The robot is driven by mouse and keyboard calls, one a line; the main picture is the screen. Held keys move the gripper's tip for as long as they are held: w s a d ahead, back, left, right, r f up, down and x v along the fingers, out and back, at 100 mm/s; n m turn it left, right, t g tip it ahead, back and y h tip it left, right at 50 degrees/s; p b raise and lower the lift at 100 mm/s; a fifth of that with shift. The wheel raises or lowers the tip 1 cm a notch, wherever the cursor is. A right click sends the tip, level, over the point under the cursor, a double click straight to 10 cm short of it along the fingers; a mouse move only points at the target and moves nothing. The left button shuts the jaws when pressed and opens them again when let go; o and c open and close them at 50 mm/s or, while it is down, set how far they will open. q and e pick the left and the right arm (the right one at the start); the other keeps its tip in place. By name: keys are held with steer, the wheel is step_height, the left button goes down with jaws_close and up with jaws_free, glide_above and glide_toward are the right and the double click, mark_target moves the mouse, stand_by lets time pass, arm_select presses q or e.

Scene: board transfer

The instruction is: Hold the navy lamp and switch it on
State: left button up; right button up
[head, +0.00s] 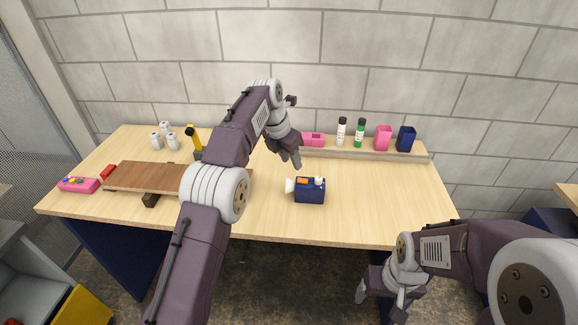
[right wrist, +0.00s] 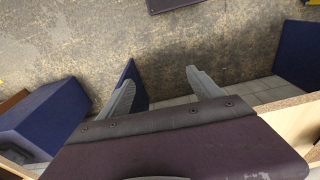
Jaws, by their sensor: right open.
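The navy lamp (head: 311,191) lies on the table near the front edge. It has a white head on its left end, an orange patch on top and a pale knob at its upper right. My left gripper (head: 291,160) is above the table, behind and a little left of the lamp, apart from it. Its fingers point down, and I cannot tell how far they are parted. My right gripper (head: 377,298) is open and empty, low in front of the table.
A ledge (head: 370,155) at the back holds bottles (head: 341,131), a pink cup (head: 383,138), a navy cup (head: 405,139) and a pink box (head: 313,140). A wooden board (head: 150,177) lies left, partly behind my left arm. The table right of the lamp is clear.

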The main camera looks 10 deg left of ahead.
steer(key=shift+w+a+f, duration=0.15)
steer(key=shift+w+a, duration=0.1)
steer(key=shift+c, duration=1.2)
steer(key=shift+w, duration=0.35)
steer(key=c, duration=0.5)
steer(key=w+r+t, duration=0.1)
steer(key=w+t, duration=0.1)
steer(key=w, duration=0.2)
steer(key=w+r+t, duration=0.2)
steer(key=w, duration=0.2)
steer(key=w+r+t, duration=0.2)
steer(key=w, duration=0.2)
steer(key=shift+d+r+m, duration=0.2)
steer(key=shift+r+m, duration=0.05)
steer(key=shift+m, duration=0.05)
steer(key=shift+c, duration=0.7)
steer(key=w+a+r+t+h, duration=0.1)
steer(key=w+r+t, duration=0.15)
steer(key=w, duration=0.25)
steer(key=w+a+r+t, duration=0.1)
steer(key=w+r+t, duration=0.1)
steer(key=w+r, duration=0.25)
steer(key=t, duration=0.2)
glide_toward(319, 180)
steer(key=shift+n+y, duration=0.4)
steer(key=x, duration=0.9)
steer(key=shift+w+d, duration=0.1)
steer(key=shift+d, duration=0.1)
